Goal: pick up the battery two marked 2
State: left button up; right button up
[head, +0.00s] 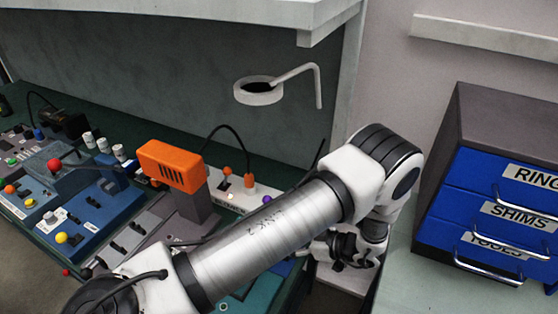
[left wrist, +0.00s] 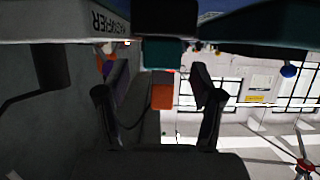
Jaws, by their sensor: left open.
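I cannot make out a battery marked 2 in either view. My left gripper (head: 345,246) hangs beyond the forearm between the bench and the drawer cabinet, partly hidden by my arm. In the left wrist view its fingers (left wrist: 160,92) are apart, with nothing visibly held between them. An orange block (left wrist: 162,96) and a teal block (left wrist: 163,53) show in the gap between the fingers. I cannot tell whether either is a battery, or how far off they are. My right gripper is not in view.
An orange device (head: 170,165) stands on the cluttered bench, near a white strip (head: 235,197) with coloured knobs. A magnifier ring (head: 258,92) hangs above. A blue drawer cabinet (head: 490,205) stands at right on a pale green top (head: 425,285). A grey shelf (head: 200,12) overhangs the bench.

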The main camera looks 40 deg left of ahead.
pick_arm(q)
jog(key=p+x, duration=0.1)
jog(key=x, duration=0.3)
jog(key=shift+d+f, duration=0.1)
jog(key=shift+f, duration=0.05)
grip_shut()
